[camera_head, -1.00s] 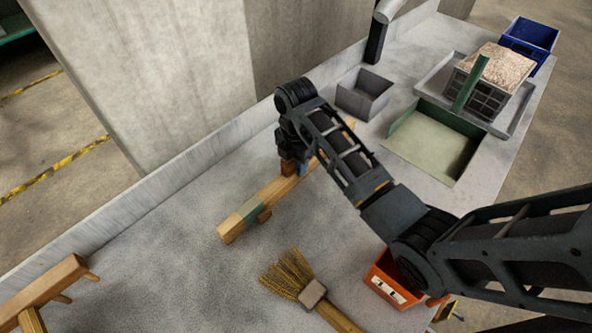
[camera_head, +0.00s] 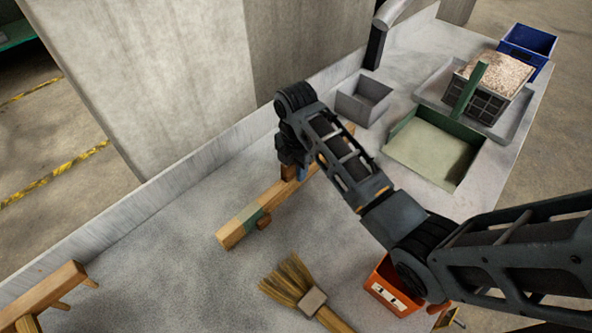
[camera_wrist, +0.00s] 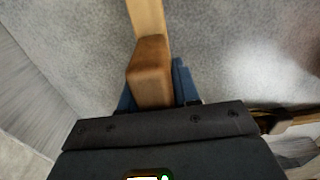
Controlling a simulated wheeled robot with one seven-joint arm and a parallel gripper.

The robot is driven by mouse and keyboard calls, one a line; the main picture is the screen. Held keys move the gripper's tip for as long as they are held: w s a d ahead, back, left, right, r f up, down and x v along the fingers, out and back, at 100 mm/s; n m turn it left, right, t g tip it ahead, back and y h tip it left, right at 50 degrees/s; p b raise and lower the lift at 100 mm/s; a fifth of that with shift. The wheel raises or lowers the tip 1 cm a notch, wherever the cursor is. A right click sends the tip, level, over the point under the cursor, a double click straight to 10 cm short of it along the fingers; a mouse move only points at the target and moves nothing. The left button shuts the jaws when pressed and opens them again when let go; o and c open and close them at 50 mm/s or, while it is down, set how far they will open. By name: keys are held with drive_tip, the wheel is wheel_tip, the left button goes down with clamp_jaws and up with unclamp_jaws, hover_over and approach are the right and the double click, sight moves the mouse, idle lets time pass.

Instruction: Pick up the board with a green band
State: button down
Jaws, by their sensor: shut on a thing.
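The board with a green band (camera_head: 236,232) is a long wooden beam lying diagonally over the grey worktop. Its green band (camera_head: 254,216) is near the lower-left end, beside a small wooden peg. My gripper (camera_head: 294,174) is over the middle of the board, shut on a brown wooden block or handle on it. In the wrist view this brown block (camera_wrist: 150,72) sits between the blue fingers, and the pale board (camera_wrist: 147,17) extends beyond it. My arm hides part of the board's far half. I cannot tell whether the board touches the worktop.
A broom (camera_head: 290,280) and an orange-red bin (camera_head: 384,291) are at the front. A wooden rack (camera_head: 45,295) stands at left. A grey box (camera_head: 364,97), green-edged tray (camera_head: 430,150), crate of grain (camera_head: 490,80) and blue bin (camera_head: 528,42) are at the back right. A low wall edges the worktop.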

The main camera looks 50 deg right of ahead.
drive_tip(key=shift+r, duration=0.4)
drive_tip(key=r, duration=0.3)
drive_tip(key=shift+s+d+r, duration=0.15)
drive_tip(key=shift+s+d, duration=0.1)
drive_tip(key=shift+d, duration=0.15)
drive_tip(key=s+d+r+p, duration=0.3)
drive_tip(key=s+d+r, duration=0.3)
drive_tip(key=s+d, duration=0.1)
drive_tip(key=shift+d+r+p, duration=0.2)
drive_tip(key=shift+d+p, duration=0.2)
drive_tip(key=shift+d, duration=0.05)
